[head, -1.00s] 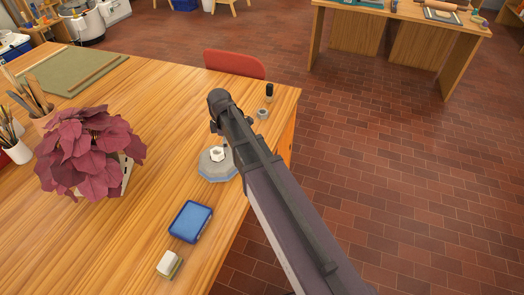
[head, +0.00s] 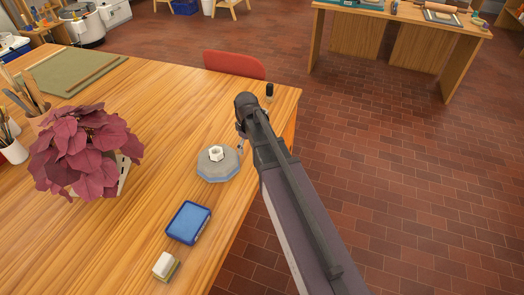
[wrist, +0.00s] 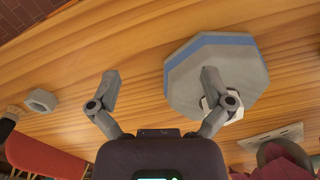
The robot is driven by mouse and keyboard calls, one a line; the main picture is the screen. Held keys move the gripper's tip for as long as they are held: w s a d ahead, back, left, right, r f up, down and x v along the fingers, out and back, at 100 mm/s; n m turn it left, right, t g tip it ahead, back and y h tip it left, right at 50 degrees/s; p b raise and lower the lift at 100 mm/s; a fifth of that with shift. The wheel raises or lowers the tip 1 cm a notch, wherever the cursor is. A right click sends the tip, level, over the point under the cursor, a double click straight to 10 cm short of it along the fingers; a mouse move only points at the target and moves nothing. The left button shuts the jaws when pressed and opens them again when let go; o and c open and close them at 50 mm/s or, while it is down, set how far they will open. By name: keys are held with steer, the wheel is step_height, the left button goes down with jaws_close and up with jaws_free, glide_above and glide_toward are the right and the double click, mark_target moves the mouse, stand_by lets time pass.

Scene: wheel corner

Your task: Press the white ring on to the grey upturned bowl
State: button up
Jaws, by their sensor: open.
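The grey upturned bowl (head: 218,173) is eight-sided with a blue band and stands on the wooden table. The white ring (head: 216,153) sits on its top; I cannot tell how firmly it is seated. In the wrist view the bowl (wrist: 190,80) is right of centre, and my right finger partly covers the white ring (wrist: 231,106). My gripper (wrist: 160,78) is open and empty, its fingers apart above the table and the bowl's near side. In the head view my arm's end is just right of and beyond the bowl, and the fingers are mostly hidden.
A dark bottle (head: 269,92) stands near the table's far corner. A blue box (head: 188,222), a white-topped block (head: 164,265) and a red-leaved plant (head: 82,150) are nearby. A red chair (head: 235,65) stands beyond the edge.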

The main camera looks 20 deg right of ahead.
steer(key=shift+s+d+f+m+b, duration=0.2)
steer(key=shift+d+f+m+b, duration=0.15)
steer(key=shift+d+m, duration=0.55)
steer(key=shift+s+d+f+m+b, duration=0.2)
steer(key=shift+s+d+f+m, duration=0.1)
steer(key=shift+d+m, duration=0.55)
steer(key=shift+s+d+f+m+b, duration=0.15)
steer(key=shift+d+f+m+b, duration=0.2)
steer(key=shift+d+m, duration=0.55)
steer(key=shift+a, duration=0.25)
steer(key=s+a+r+m+p, duration=0.2)
steer(key=s+r+p, duration=0.7)
steer(key=s, duration=0.4)
steer(key=shift+m, duration=0.25)
